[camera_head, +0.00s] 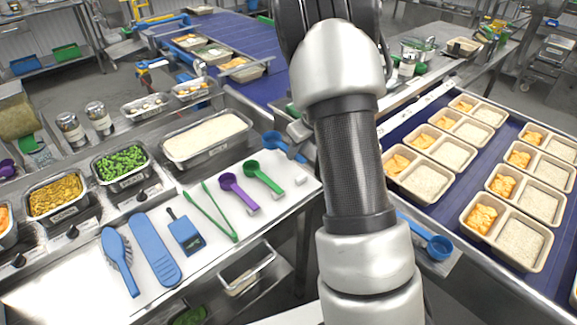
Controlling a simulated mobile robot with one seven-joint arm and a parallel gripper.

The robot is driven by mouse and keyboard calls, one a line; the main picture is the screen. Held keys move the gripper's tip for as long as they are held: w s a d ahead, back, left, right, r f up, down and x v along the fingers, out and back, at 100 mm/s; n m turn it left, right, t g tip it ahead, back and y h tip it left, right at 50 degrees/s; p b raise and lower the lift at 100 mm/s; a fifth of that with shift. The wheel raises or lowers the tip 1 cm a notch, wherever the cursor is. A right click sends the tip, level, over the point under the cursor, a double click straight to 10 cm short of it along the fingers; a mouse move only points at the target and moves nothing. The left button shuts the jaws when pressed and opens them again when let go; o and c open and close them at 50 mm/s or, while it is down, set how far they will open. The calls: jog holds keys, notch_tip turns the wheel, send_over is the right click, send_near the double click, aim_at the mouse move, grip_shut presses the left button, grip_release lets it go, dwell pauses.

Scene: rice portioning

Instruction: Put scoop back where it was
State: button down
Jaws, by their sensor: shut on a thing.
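A blue scoop (273,141) shows just left of my arm, beside the rice tray (208,137), with its bowl to the upper left and its handle running behind my arm. A grey part of my gripper (299,130) shows at the scoop's handle; it is shut on the scoop. The fingertips are mostly hidden behind my arm, so I cannot tell whether the scoop touches the white board (285,215) below. A purple scoop (237,191) and a green scoop (262,177) lie side by side on the board.
Green tongs (212,214), a blue scraper (185,232), a blue spatula (156,250) and a blue brush (119,258) lie on the board. Another blue scoop (437,247) lies on a right-hand ledge. Several filled two-part trays (498,230) stand on the blue conveyor (445,222).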

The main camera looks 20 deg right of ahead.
jog(key=shift+f+b, duration=0.45)
jog(key=shift+f, duration=2.55)
jog(key=shift+f, duration=0.2)
jog(key=c, duration=1.7)
grip_release()
jog(key=shift+r, duration=0.1)
jog(key=shift+o, duration=0.2)
